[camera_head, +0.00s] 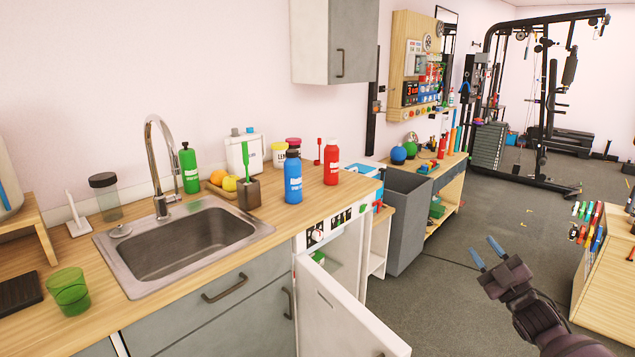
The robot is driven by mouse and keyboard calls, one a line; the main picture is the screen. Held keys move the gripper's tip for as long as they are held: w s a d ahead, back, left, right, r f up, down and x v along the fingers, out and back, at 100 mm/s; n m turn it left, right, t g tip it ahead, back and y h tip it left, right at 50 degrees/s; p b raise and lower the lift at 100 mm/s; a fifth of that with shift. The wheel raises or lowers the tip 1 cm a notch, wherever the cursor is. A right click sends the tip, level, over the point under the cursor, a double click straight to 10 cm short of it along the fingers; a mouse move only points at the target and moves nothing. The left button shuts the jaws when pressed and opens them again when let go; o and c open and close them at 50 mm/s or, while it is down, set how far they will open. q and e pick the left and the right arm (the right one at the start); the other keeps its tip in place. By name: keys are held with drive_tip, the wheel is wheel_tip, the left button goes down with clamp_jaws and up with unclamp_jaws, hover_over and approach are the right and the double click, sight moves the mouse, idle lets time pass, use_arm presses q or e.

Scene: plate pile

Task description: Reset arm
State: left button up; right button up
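My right gripper (481,244) reaches in from the lower right over the grey floor. Its two blue fingers are spread apart with nothing between them. It hangs in free air, to the right of the counter and the open white appliance door (345,312). My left arm and gripper are not in view. No plates show in this view.
The wooden counter (245,235) holds a steel sink (186,241), a green cup (69,292) and several bottles, including a blue one (293,178). A grey bin (405,220) stands beyond it. A wooden unit (607,285) stands right of my gripper. The floor (450,290) between is mostly clear.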

wheel_tip(320, 180, up, 8)
drive_tip(key=w+d+n, duration=0.2)
drive_tip(key=w+d, duration=0.1)
drive_tip(key=w+d+f+m+g+h, duration=0.3)
drive_tip(key=d+f+m+g+h, duration=0.2)
drive_tip(key=d+f+m+h, duration=0.65)
drive_tip(key=s+a+f+g, duration=0.2)
drive_tip(key=s+a+f, duration=0.75)
drive_tip(key=f, duration=0.35)
drive_tip(key=s+a+f+m+g+y, duration=0.1)
drive_tip(key=s+a+f, duration=0.3)
drive_tip(key=s, duration=0.4)
drive_tip(key=s+a+f+g, duration=0.1)
drive_tip(key=s+a+f, duration=0.25)
drive_tip(key=s, duration=0.55)
drive_tip(key=s+a+f+m+g+y, duration=0.1)
drive_tip(key=s+a+f, duration=0.2)
drive_tip(key=s+f, duration=0.35)
drive_tip(key=s+a+r+m, duration=0.1)
drive_tip(key=s, duration=0.5)
drive_tip(key=s+a+r+m, duration=0.1)
drive_tip(key=s+a, duration=0.1)
drive_tip(key=s, duration=0.4)
drive_tip(key=shift+s+a, duration=0.3)
drive_tip(key=shift+s, duration=0.1)
